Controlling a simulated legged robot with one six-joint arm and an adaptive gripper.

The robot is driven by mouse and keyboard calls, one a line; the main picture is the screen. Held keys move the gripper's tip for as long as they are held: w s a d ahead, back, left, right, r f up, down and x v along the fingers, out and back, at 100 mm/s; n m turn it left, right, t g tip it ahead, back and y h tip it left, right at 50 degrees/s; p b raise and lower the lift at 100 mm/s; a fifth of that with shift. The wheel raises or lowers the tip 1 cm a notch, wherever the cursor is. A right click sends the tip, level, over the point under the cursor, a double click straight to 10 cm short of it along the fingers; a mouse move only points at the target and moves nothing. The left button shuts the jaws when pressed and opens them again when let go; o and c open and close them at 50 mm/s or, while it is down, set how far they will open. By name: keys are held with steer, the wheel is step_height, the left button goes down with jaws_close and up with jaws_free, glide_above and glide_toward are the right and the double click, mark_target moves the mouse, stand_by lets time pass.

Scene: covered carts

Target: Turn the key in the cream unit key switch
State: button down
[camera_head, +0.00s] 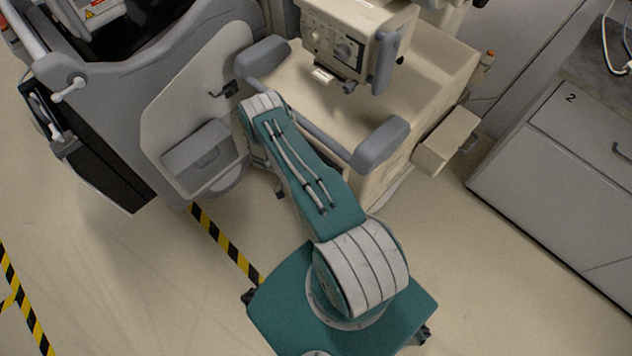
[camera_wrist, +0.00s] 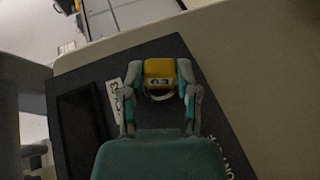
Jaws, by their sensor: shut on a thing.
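In the wrist view, my gripper (camera_wrist: 158,84) is shut on a yellow key head (camera_wrist: 159,68), with one teal-and-grey finger on each side of it. A pale ring shows just below the yellow part. The key sits over a dark panel (camera_wrist: 88,78) with white lettering, and whether it is turned cannot be read. In the head view, the cream unit (camera_head: 440,75) stands at the top middle. My arm reaches to its near side, and my gripper and the key switch are hidden there.
A grey handle bar with padded ends (camera_head: 380,143) runs along the cream unit's near side. A grey cart with a side plate (camera_head: 190,100) stands close on the left. Grey drawers (camera_head: 565,150) stand on the right. Floor is clear at lower right.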

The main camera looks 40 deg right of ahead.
steer(key=shift+d+g, duration=0.1)
steer(key=shift+g, duration=0.4)
steer(key=shift+f+n+g+h, duration=0.25)
steer(key=shift+n+g+h, duration=0.3)
steer(key=shift+g, duration=0.25)
steer(key=shift+r+g, duration=0.1)
steer(key=shift+g, duration=0.2)
steer(key=shift+c, duration=1.4)
jaws_free()
steer(key=shift+d, duration=0.1)
